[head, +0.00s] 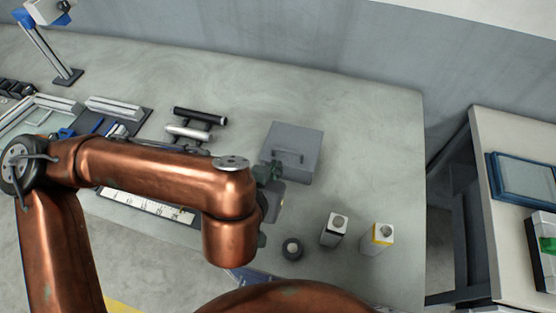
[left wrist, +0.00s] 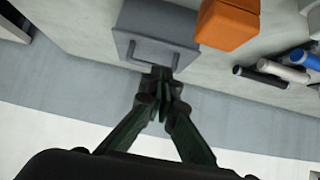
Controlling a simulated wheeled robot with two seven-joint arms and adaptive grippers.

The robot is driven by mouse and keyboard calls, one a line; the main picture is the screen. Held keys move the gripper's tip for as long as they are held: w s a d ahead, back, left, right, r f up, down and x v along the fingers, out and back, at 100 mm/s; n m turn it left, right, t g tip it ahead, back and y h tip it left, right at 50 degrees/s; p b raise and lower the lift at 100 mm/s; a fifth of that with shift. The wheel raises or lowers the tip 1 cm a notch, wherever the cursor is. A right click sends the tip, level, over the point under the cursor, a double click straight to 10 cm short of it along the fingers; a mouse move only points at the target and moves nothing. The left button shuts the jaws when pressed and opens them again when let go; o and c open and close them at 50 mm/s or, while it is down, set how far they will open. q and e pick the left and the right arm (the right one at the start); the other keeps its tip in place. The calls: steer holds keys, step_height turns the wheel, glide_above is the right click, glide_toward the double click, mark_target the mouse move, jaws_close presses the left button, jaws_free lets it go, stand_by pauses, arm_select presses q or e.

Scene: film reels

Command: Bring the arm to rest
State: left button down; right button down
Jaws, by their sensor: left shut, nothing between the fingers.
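My left arm, copper-coloured, comes in from the left in the head view and reaches over the table. My left gripper (head: 268,173) is mostly hidden behind its own wrist there, beside a grey box (head: 292,150) with a handle on top. In the left wrist view the dark green fingers of the left gripper (left wrist: 161,78) are together and empty. Their tips overlap the lower edge of the grey box (left wrist: 152,52) in the picture; I cannot tell whether they touch it. My right gripper is not in view.
The table (head: 370,110) is clear behind and right of the box. Two small cartons (head: 334,230) (head: 378,238) and a dark round container (head: 292,249) stand in front. Rollers (head: 200,116) lie left of the box. The left wrist view shows an orange block (left wrist: 228,24).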

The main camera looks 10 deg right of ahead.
arm_select(q)
steer(key=v, duration=0.5)
steer(key=shift+r, duration=0.1)
steer(key=shift+r, duration=0.1)
